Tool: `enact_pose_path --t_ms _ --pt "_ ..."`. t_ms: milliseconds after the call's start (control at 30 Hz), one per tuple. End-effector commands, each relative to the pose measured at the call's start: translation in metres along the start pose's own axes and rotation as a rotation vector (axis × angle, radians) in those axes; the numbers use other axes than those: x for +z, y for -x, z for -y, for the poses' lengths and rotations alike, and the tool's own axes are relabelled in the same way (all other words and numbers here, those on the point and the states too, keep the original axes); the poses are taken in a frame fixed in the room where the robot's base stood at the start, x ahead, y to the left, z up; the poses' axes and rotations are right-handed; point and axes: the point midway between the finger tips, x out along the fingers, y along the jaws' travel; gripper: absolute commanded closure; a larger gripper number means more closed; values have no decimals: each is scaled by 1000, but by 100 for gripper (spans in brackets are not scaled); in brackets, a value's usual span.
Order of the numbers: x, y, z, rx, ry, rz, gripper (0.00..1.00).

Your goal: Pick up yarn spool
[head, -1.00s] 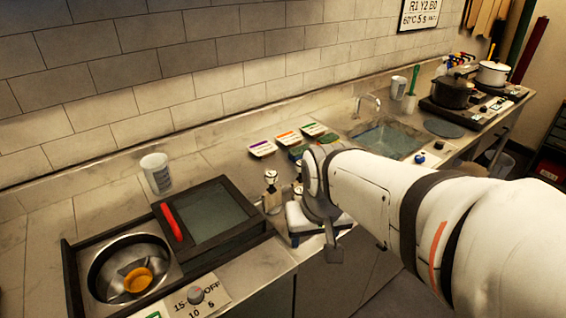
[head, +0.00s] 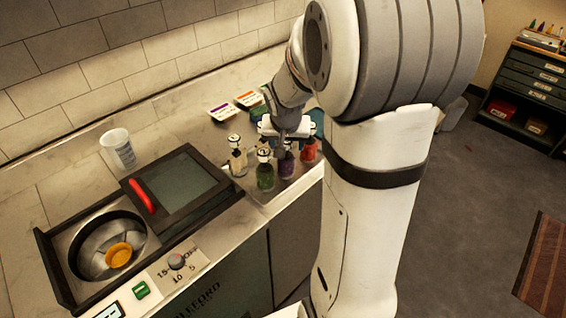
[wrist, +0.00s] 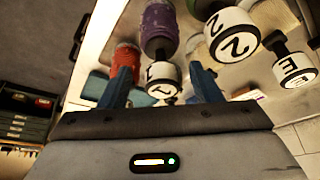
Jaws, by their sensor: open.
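A small orange-yellow object (head: 118,255), which may be the yarn spool, lies in the round metal basin (head: 82,258) at the lower left of the head view. My gripper (head: 287,141) is far to its right, over the group of small bottles. The wrist view shows its two dark blue fingers (wrist: 161,72) apart, on either side of the cap of a purple bottle (wrist: 159,22) marked 1. I cannot tell whether they touch it. The basin is outside the wrist view.
A green bottle (head: 265,178), a pale bottle (head: 238,162) and a red bottle (head: 309,150) stand close around my gripper. A dark lid with a red handle (head: 142,196) lies beside the basin. A white cup (head: 118,149) stands behind it. Drawers (head: 540,95) stand at far right.

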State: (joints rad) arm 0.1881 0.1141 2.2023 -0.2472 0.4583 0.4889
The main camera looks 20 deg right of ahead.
Motion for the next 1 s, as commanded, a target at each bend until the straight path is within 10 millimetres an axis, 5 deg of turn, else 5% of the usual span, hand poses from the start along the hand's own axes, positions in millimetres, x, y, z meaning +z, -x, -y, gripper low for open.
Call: enact_pose_path --t_ms 200,500,1000 --pt "1 -25 1 0 2 3 42" --pt "1 -28 2 -2 2 1 43" --pt "1 -28 2 -2 3 1 84"
